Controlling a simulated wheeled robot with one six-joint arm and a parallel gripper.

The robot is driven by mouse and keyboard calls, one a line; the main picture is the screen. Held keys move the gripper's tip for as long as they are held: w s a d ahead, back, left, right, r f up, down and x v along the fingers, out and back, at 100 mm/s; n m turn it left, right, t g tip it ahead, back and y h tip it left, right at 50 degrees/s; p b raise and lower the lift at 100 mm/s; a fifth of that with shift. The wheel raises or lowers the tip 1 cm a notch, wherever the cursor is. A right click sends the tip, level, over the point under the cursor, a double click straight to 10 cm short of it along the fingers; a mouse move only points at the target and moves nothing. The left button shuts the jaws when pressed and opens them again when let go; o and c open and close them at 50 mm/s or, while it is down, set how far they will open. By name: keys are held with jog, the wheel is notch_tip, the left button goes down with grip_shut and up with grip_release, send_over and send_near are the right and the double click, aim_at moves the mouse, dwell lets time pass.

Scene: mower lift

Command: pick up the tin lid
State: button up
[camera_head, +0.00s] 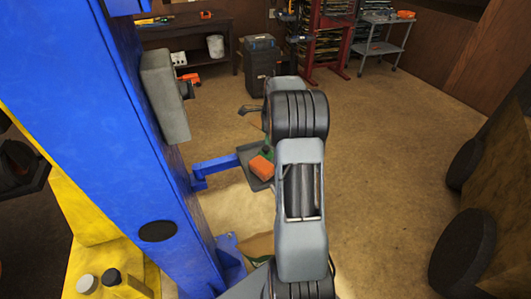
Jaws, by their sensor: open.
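I cannot make out the tin lid for certain in the head view. A small dark grey tray (248,152) sits on a blue bracket, left of my arm. An orange block (262,168) and something green lie on it, partly behind my arm. My gripper (251,114) shows as a small dark shape left of my wrist, above the far side of the tray. It is open, and nothing shows between its fingers. My arm hides the right part of the tray and the floor behind it.
A tall blue post (125,140) with a grey box (164,95) stands close on the left. A yellow machine part (75,215) is beside it. Dark wheels (463,250) are at the right. A workbench (190,30) and black case (260,62) stand behind. Open floor (390,140) lies right of my arm.

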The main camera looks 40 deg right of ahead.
aim_at(266, 147)
jog(key=shift+w+a+f+p, duration=0.15)
jog(key=shift+f+p, duration=0.15)
jog(key=shift+f, duration=0.9)
jog(key=shift+a+f+p, duration=0.15)
jog(key=shift+f+p, duration=0.1)
jog(key=shift+f, duration=0.9)
jog(key=shift+w+a+f+p, duration=0.15)
jog(key=shift+f+p, duration=0.15)
jog(key=shift+f, duration=0.9)
jog(key=shift+s, duration=0.1)
jog(key=c, duration=1)
